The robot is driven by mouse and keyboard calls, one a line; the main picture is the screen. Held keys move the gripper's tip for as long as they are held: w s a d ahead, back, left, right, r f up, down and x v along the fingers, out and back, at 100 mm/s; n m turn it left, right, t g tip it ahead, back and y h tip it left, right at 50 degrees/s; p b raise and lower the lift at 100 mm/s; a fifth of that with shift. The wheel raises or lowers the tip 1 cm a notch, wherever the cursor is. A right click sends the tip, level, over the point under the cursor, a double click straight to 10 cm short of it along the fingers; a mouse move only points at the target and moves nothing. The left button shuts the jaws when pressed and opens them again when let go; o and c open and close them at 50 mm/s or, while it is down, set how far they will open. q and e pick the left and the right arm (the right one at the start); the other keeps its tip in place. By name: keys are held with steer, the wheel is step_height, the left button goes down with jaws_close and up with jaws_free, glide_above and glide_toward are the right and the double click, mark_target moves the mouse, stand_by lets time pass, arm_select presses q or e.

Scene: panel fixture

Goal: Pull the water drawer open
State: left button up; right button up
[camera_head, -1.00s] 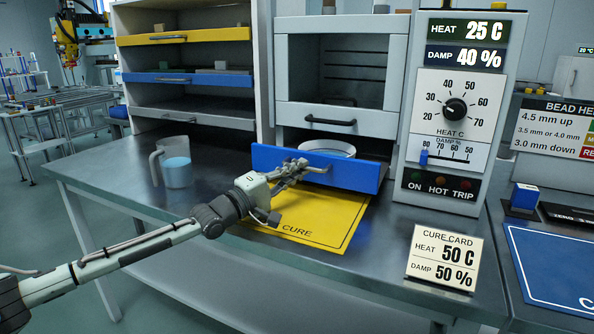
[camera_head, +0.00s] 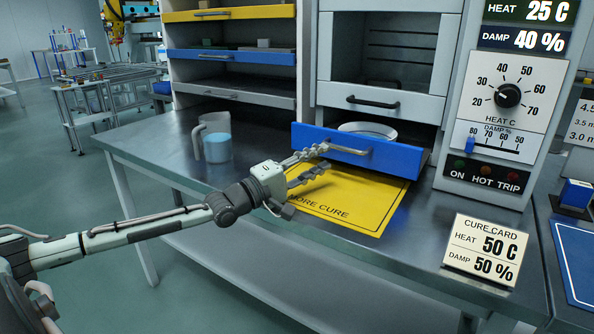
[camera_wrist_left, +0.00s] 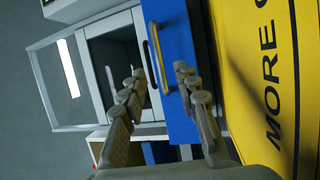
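The blue drawer (camera_head: 395,156) sticks out from the bottom of the white chamber, with a round white dish (camera_head: 368,130) inside. Its metal handle (camera_head: 352,150) runs along the front. My left gripper (camera_head: 318,160) is open, its two fingers spread apart in front of the drawer, near the handle's left end. In the left wrist view, the open gripper (camera_wrist_left: 160,78) points at the blue drawer front (camera_wrist_left: 177,70), and the handle (camera_wrist_left: 157,55) shows in the gap between the fingertips. Nothing is held. My right gripper is out of view.
A yellow mat (camera_head: 370,190) lies below the drawer. The cure card (camera_head: 484,250) stands at the front right, below the control panel (camera_head: 508,95). Shelves with trays (camera_head: 232,55) rise behind.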

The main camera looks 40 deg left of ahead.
arm_select(q)
steer(key=v, duration=0.5)
steer(key=shift+s, duration=0.15)
steer(key=shift+s+a, duration=0.2)
steer(key=shift+s, duration=0.35)
